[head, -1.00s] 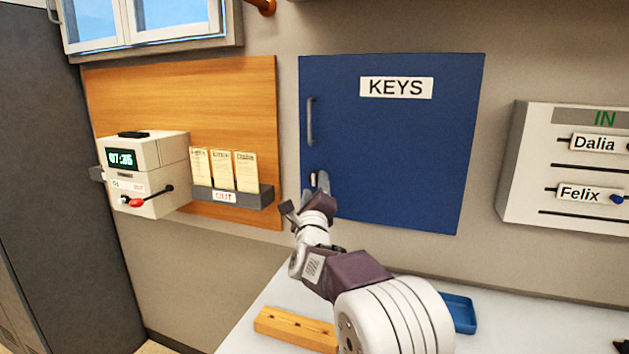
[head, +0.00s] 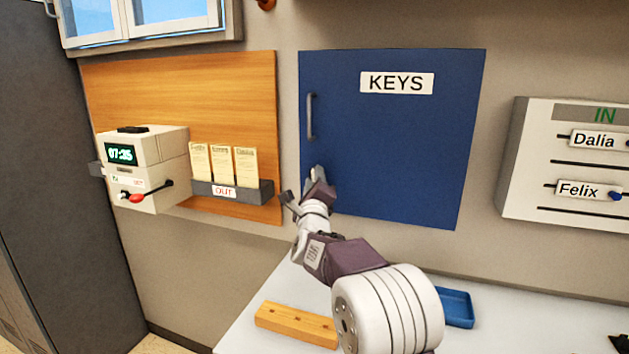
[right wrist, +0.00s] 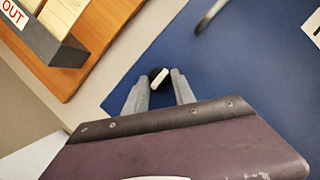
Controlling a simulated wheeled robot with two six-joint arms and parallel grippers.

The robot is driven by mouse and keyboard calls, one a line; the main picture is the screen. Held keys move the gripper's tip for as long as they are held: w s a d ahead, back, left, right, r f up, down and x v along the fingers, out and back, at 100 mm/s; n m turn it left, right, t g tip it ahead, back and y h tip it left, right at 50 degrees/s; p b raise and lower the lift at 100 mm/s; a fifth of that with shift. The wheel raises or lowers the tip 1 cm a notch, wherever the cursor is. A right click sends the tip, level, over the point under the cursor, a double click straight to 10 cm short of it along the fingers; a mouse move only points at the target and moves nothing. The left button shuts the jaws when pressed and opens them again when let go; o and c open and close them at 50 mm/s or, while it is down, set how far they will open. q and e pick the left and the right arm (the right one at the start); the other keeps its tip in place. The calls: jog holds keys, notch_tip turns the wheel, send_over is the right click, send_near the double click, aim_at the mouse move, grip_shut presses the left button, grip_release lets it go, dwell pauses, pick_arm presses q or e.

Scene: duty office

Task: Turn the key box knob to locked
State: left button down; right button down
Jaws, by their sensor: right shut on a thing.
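The blue key box (head: 400,150), labelled KEYS, is shut on the wall and has a grey vertical handle near its left edge. Its knob shows in the right wrist view (right wrist: 159,77) as a small dark round thing with a cream bar across it. My right gripper (head: 317,174) is at the lower left of the box front. In the right wrist view its two grey fingers (right wrist: 160,87) are shut on the knob, one on each side. In the head view the gripper hides the knob. I see no lock marking beside it. My left gripper is not in view.
Left of the box are a card rack (head: 232,190) marked OUT and a time clock (head: 146,170) with a red-tipped lever. An IN board (head: 570,165) hangs at the right. Below, a wooden block (head: 297,325) and a blue tray (head: 457,308) lie on the white counter.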

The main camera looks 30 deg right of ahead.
jog(key=shift+a+r+n+g+y+p, duration=0.15)
jog(key=shift+n+g+y+p, duration=0.55)
jog(key=shift+n+p, duration=2.75)
jog(key=shift+d+r+n+g+y+p, duration=0.2)
jog(key=shift+n+g+p, duration=1.35)
jog(key=shift+p, duration=3.5)
jog(key=shift+a+r+n+g+y+p, duration=0.25)
jog(key=shift+n+g+p, duration=0.4)
jog(key=shift+n+p, duration=2.95)
jog(key=shift+d+m+p, duration=0.1)
jog(key=shift+m+p, duration=0.6)
jog(key=c, duration=1)
grip_release()
jog(key=shift+w, duration=0.1)
jog(key=shift+c, duration=0.2)
